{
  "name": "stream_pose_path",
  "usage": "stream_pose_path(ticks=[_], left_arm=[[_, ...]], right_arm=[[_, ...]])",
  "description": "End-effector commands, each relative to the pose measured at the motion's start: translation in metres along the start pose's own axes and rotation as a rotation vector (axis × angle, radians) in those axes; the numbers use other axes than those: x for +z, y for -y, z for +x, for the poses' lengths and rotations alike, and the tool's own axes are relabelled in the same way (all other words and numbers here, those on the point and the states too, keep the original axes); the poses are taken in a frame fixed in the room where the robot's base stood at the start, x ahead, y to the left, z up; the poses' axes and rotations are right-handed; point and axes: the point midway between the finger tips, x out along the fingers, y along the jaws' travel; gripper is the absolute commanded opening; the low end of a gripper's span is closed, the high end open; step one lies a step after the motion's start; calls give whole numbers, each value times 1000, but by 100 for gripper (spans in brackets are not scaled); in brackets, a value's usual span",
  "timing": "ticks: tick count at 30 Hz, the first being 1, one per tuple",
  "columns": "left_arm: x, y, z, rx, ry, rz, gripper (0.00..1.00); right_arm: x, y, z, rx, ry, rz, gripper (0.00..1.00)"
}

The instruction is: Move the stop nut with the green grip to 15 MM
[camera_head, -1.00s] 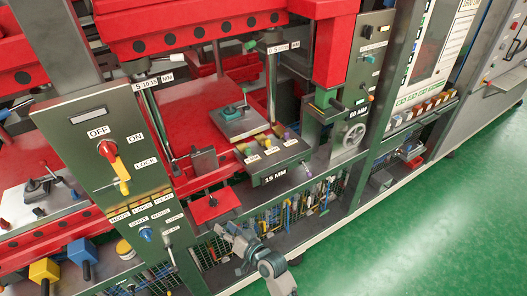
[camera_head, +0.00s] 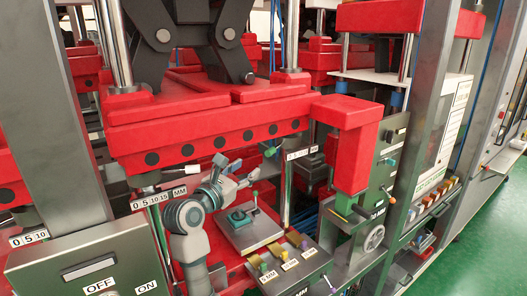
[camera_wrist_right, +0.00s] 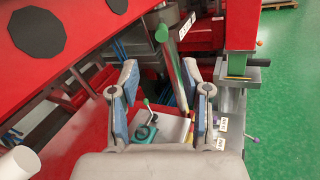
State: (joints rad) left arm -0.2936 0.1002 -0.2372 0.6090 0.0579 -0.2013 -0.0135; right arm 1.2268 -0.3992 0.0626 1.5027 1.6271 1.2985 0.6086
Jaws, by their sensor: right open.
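A small grip with a green end (camera_head: 269,151) sticks out under the front of the red platen, near the right-hand post; I take it for the stop nut's grip. It also shows in the right wrist view as a green-tipped dark piece (camera_wrist_right: 161,34), beyond the fingers. The nut body is hard to make out. The right-hand scale plate (camera_head: 300,154) is beside it, its numbers too small to read. My right gripper (camera_head: 246,174) is open and empty, below and left of the grip. Its spread fingers show in the wrist view (camera_wrist_right: 161,88). My left gripper is out of view.
The red platen (camera_head: 215,130) hangs close above my gripper. A plate with a teal device (camera_head: 240,215) lies below it. A white-ended grip (camera_head: 190,169) is at the left. Colored levers (camera_head: 277,250) stand in front. A red block (camera_head: 352,150) is at the right.

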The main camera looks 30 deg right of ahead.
Motion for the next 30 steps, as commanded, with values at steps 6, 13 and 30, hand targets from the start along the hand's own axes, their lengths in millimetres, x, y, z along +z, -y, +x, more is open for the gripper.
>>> stream_pose_path(ticks=[6,13,30], left_arm=[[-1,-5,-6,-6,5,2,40],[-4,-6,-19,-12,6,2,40],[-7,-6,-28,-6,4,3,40]], right_arm=[[-4,3,38,-5,-36,15,48],[-6,8,96,-9,-39,15,48],[-9,2,132,-4,-32,13,48]])
